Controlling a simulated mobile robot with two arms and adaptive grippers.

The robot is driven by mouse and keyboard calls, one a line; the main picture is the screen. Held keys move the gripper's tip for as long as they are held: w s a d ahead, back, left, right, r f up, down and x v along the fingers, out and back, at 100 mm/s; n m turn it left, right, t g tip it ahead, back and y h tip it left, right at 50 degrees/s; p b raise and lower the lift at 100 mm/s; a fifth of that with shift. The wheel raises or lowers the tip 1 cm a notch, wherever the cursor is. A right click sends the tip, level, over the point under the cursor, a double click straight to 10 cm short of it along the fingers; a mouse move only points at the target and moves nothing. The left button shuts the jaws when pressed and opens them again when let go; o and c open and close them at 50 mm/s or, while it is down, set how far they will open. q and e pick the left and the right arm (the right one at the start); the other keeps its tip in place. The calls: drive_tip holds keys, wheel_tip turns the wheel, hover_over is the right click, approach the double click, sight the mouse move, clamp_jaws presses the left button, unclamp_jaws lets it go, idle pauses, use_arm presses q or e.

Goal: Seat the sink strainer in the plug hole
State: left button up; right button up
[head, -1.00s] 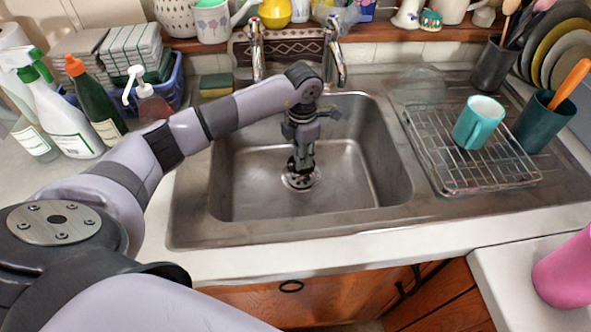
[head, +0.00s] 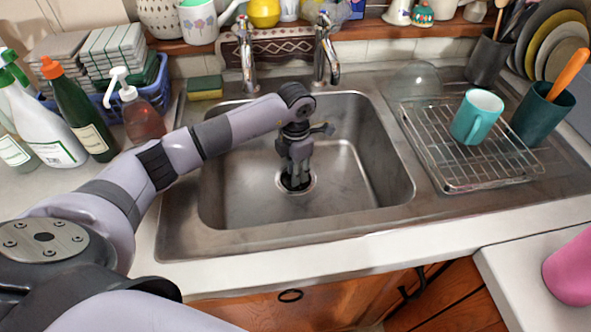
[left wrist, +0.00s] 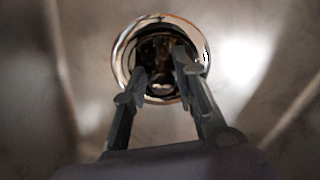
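The plug hole (left wrist: 119,52) is a round opening with a shiny metal rim in the sink floor. It also shows in the head view (head: 314,185), partly hidden by my left gripper. My left gripper (head: 296,183) points straight down into the sink, its fingertips right over the plug hole. In the left wrist view, the gripper's two fingers (left wrist: 162,68) lean inward with a gap between their tips, in front of the dark opening. I cannot clearly make out the strainer; dark, brownish detail inside the rim may be it or the drain. Whether the fingers hold anything is unclear. My right gripper is out of view.
The steel sink (head: 360,185) is otherwise empty. Two taps (head: 327,55) stand behind it. A wire rack (head: 450,165) with a teal mug (head: 477,117) is on the right. Bottles (head: 82,110) and a sponge (head: 205,88) stand left.

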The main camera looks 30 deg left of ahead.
use_arm(q)
drive_tip(key=shift+o, duration=0.8)
drive_tip(key=shift+r, duration=0.1)
drive_tip(key=shift+r+p, duration=0.3)
wheel_tip(320, 180, up, 12)
drive_tip(key=b, duration=0.1)
drive_tip(key=shift+f, duration=0.15)
